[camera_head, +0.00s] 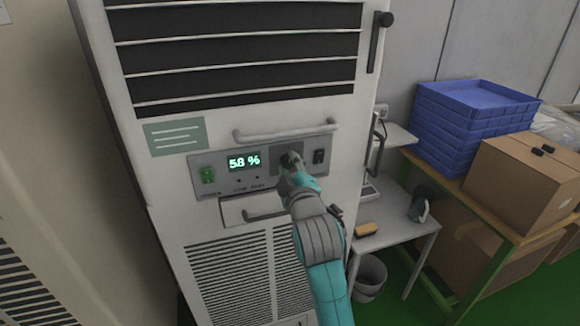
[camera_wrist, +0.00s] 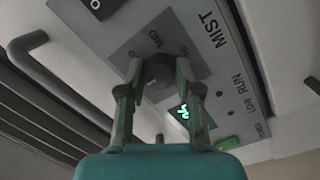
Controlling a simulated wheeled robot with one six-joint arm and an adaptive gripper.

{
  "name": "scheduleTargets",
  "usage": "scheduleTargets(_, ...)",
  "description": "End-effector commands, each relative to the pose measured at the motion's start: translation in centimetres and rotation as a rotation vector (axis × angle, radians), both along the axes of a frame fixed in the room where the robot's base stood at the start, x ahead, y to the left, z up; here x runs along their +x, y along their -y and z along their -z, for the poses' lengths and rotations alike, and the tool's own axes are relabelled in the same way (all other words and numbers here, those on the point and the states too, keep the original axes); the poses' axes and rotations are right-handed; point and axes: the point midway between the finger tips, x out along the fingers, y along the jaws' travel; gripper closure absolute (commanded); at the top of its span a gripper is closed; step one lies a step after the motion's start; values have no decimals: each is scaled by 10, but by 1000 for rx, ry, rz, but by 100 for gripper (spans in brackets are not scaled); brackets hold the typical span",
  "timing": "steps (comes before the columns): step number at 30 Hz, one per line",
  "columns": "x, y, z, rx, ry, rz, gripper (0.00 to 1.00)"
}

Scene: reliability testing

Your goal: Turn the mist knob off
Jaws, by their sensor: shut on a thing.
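The mist knob (camera_wrist: 158,72) is a dark round knob on a grey square plate, with "MIST" and "MID" printed near it in the wrist view. My gripper (camera_wrist: 158,80) has its two fingers on either side of the knob, shut on it. In the head view my gripper (camera_head: 291,165) reaches the control panel (camera_head: 222,185) and covers most of the knob. The knob's pointer is hard to make out, so its setting cannot be told. The panel's display (camera_head: 244,161) reads 58 % in green.
A green switch (camera_head: 207,175) is left of the display and a black switch (camera_head: 319,156) right of the knob. A bar handle (camera_head: 285,132) sticks out above the panel. Blue crates (camera_head: 470,105) and a cardboard box (camera_head: 525,175) stand on a table at right.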

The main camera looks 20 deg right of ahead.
Motion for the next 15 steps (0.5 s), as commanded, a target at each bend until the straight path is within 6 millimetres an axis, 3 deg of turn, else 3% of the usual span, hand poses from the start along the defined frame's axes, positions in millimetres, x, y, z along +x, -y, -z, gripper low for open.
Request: scheduleTargets(15, 0, 0, 2, -36, -3, -1, 100)
